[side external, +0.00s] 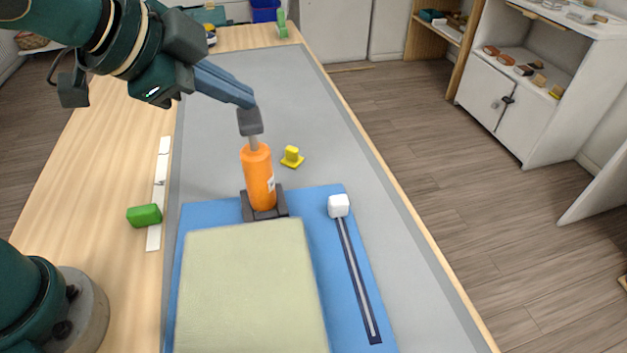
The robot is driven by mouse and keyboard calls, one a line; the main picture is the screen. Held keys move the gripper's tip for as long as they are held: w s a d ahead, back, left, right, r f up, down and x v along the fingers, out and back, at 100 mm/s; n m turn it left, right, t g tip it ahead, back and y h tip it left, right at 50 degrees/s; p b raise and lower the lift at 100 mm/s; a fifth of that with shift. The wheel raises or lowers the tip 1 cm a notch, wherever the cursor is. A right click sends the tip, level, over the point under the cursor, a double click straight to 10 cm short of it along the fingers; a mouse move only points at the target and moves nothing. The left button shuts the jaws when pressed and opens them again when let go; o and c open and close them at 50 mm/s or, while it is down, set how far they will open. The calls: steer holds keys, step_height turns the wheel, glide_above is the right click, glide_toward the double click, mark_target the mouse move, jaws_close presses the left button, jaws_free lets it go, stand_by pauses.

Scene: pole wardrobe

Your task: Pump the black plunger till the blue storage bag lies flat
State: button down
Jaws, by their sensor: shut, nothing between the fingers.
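The blue storage bag (337,262) lies on the grey mat, with a pale green padded block (250,285) bulging up over most of it. The orange pump (258,178) stands upright in a dark square base at the bag's far edge. Its black plunger (250,122) is up, with a short grey rod showing above the orange barrel. My gripper (246,98) is shut, its fingertips right at the top of the plunger, coming from the upper left. I cannot tell whether they touch it. A white slider (338,206) sits at the far end of the dark zip track (357,285).
A yellow piece (291,157) stands on the mat (305,105) right of the pump. A green block (144,215) and a white strip (157,195) lie on the wood at left. The mat beyond the pump is mostly clear.

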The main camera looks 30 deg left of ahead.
mark_target(240, 118)
steer(key=shift+f, duration=1.5)
stand_by(1.1)
steer(key=shift+r, duration=2)
step_height(240, 118, up, 6)
stand_by(0.4)
steer(key=s+a+f+n+g, duration=0.1)
steer(key=s+a+f+n, duration=0.3)
steer(key=s+f+n, duration=0.1)
steer(key=s+a+f+n+g+y, duration=0.1)
steer(key=s+a+f+n+g, duration=0.1)
steer(key=s+a+f+n, duration=0.2)
steer(key=s+f+n, duration=0.1)
steer(key=s+f, duration=0.2)
steer(key=s, duration=0.1)
steer(key=shift+s+a+n, duration=0.35)
steer(key=shift+n, duration=0.05)
